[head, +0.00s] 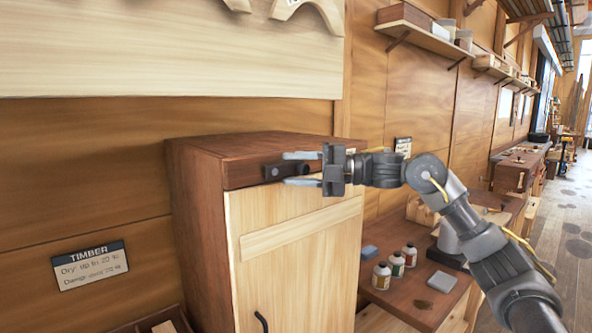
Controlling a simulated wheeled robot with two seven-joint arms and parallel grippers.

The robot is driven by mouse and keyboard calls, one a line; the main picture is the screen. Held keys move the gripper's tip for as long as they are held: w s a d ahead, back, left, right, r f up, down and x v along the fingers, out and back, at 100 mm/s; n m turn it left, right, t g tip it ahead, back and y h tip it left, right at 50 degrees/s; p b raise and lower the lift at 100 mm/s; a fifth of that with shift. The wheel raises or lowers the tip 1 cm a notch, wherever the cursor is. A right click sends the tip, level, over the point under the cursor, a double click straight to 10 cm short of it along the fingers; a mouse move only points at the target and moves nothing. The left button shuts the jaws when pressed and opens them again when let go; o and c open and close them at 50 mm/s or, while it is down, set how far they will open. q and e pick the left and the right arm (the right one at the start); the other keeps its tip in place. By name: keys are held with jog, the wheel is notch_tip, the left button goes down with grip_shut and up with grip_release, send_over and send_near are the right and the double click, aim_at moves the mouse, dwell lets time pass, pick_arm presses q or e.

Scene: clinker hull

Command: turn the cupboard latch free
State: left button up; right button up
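The cupboard (292,245) has a dark red-brown body and a pale wooden door, which looks closed. The dark latch (272,172) lies roughly level on the top rail, at the door's upper edge. My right gripper (287,169) comes in from the right, with its two pale fingers spread, one above and one below the latch. A gap shows between the upper finger and the latch; I cannot tell whether the lower finger touches it. The gripper's body hides the latch's right part. My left gripper is out of view.
A black handle (261,321) sits low on the door. A bench (405,300) with several small bottles and blocks stands right of the cupboard. A shelf (425,38) is on the wall above. A pale board (170,50) hangs upper left, above a timber sign (90,266).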

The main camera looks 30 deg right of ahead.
jog(key=shift+s+d+f+b, duration=0.1)
jog(key=shift+s+d+b, duration=0.15)
jog(key=shift+d+b, duration=0.1)
jog(key=shift+b+v, duration=1.7)
jog(key=shift+v, duration=3.3)
